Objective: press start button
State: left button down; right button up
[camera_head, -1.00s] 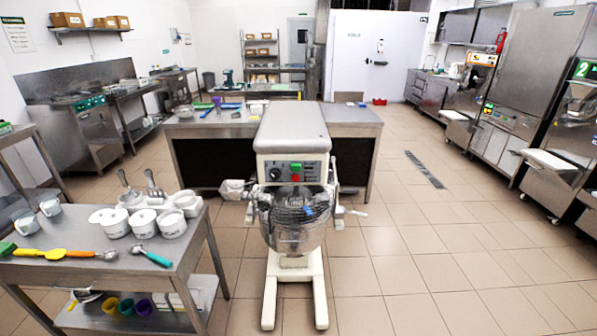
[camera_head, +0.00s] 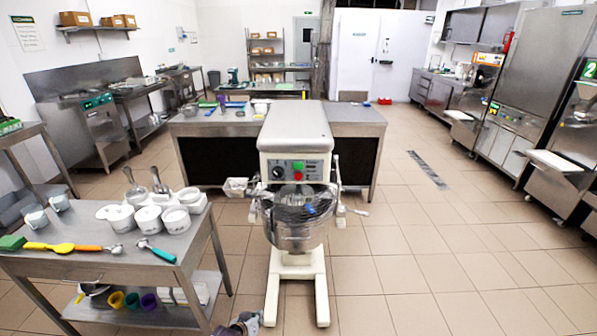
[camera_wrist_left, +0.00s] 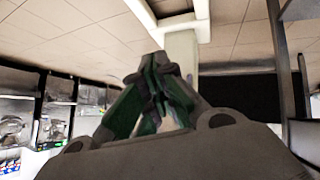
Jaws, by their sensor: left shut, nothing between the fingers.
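The mixer (camera_head: 297,130) stands in the middle of the head view, a cream machine with a grey top. Its front control panel (camera_head: 280,168) has a dark dial (camera_head: 278,172), a green button (camera_head: 298,165) and a red button (camera_head: 298,176) below the green one. My left gripper (camera_head: 250,320) shows at the bottom edge of the head view, low near the mixer's left foot and well below the panel. In the left wrist view its green-padded fingers (camera_wrist_left: 158,75) are shut and empty. My right gripper is not in view.
A steel table (camera_head: 175,248) with white tubs, scoops and coloured utensils stands at the left. A steel counter (camera_head: 355,125) stands behind the mixer. The mixer's bowl (camera_head: 297,235) sits under a wire guard. The floor (camera_head: 420,260) to its right is clear.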

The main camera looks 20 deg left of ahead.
pick_arm(q)
jog(key=w+d+r+n+t+h, duration=0.1)
jog(key=w+d+r+t, duration=0.1)
jog(key=w+r, duration=0.8)
jog(key=w+d+r+n+t+h, duration=0.15)
jog(key=w+r, duration=0.25)
jog(key=r, duration=1.3)
jog(key=d+r+t+h, duration=0.1)
jog(key=d+r, duration=0.3)
jog(key=r, duration=0.9)
jog(key=d+r+m+t+h+p, duration=0.1)
jog(key=d+r+h, duration=0.3)
jog(key=r, duration=0.9)
jog(key=shift+w+d+t, duration=0.25)
jog(key=shift+w+t, duration=0.2)
jog(key=shift+t, duration=0.1)
jog(key=shift+w+h, duration=0.1)
jog(key=shift+h, duration=0.15)
jog(key=shift+w, duration=0.1)
